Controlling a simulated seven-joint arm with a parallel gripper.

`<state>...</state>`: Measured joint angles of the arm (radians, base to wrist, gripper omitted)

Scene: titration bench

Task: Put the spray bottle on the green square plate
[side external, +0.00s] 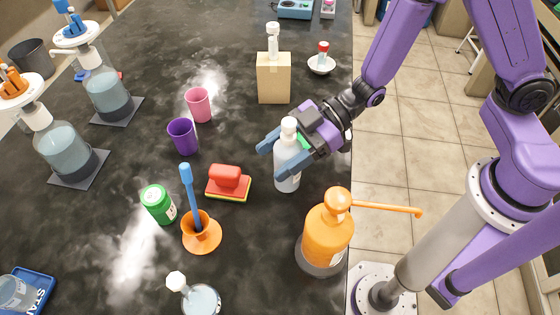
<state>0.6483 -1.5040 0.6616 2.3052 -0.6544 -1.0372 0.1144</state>
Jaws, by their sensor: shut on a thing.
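The spray bottle (287,178), a pale grey bottle with a white top, stands upright near the right edge of the dark bench. My gripper (273,157) is shut on its upper body from the right, with the blue-grey fingers around it. The fingers hide part of the bottle. I cannot tell whether its base touches the bench. No green square plate can be made out clearly in this view.
An orange pump bottle (327,240) with a long spout stands just in front. A red-topped sponge (228,183) and an orange funnel-shaped holder (201,236) are to the left. A cardboard-coloured box bottle (273,78) stands behind. Purple (183,137) and pink (198,105) cups are at left.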

